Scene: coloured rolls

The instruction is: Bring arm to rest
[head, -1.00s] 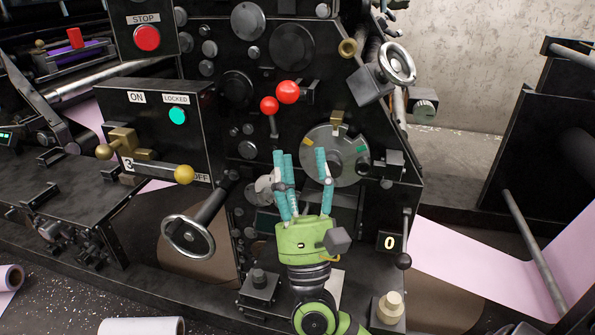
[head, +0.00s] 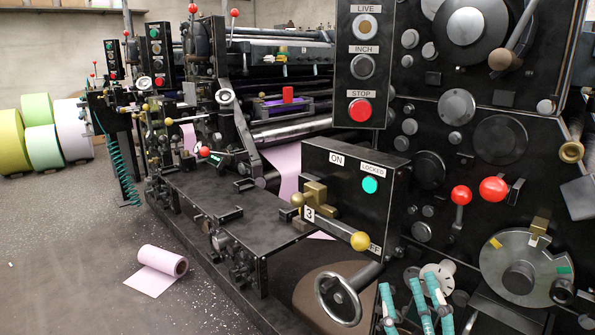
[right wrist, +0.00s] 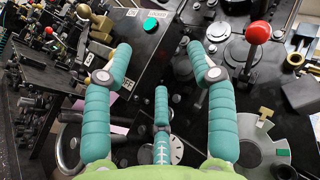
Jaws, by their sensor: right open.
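My right gripper (head: 415,300) is at the bottom right of the head view, with only its teal fingers in frame. In the right wrist view the same gripper (right wrist: 160,70) has its fingers spread wide, with nothing between them. It is in front of the black press panel, and the control box with the green lamp (right wrist: 151,24) is beyond its fingertips. A red ball knob (right wrist: 257,32) shows to the right of the fingers. My left gripper is not in the head view.
The black press (head: 215,200) runs back to the left. A pink roll (head: 165,268) lies on the floor. Coloured rolls (head: 40,145) stand at the far left, with open floor before them.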

